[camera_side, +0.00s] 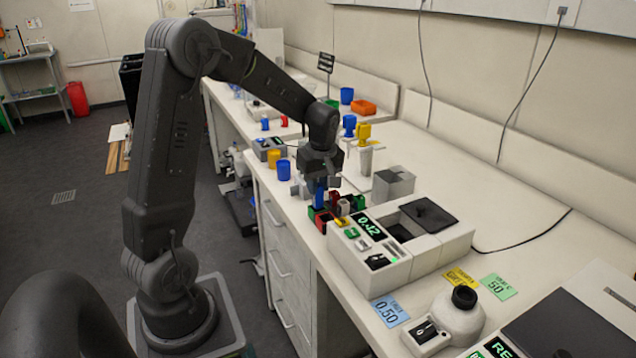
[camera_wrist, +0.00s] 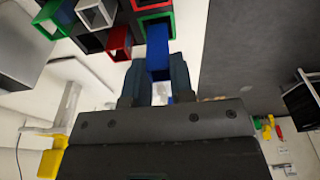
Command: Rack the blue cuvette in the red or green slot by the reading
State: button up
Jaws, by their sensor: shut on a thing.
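My gripper (camera_side: 319,184) is shut on the blue cuvette (camera_side: 319,197), which hangs upright at the left end of the slot rack (camera_side: 325,222). In the wrist view the blue cuvette (camera_wrist: 157,48) is between my two fingers, its far end overlapping the edge of a green slot (camera_wrist: 155,18). I cannot tell whether its tip is inside a slot. A red slot (camera_wrist: 118,42) and a white-rimmed slot (camera_wrist: 95,13) lie beside it, with another green slot (camera_wrist: 53,14) at the left.
A blue card (camera_side: 390,311) reads 0.50; a yellow card (camera_side: 458,277) and a green card (camera_side: 498,287) lie nearby. A grey box (camera_side: 393,184) stands behind the rack.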

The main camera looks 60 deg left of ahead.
aim_at(318, 205)
jog(key=shift+f, duration=0.75)
dwell(0.7)
jog(key=shift+f, duration=0.35)
jog(key=shift+f, duration=0.5)
jog(key=o, duration=0.8)
jog(key=shift+r, duration=0.1)
jog(key=shift+r, duration=3.4)
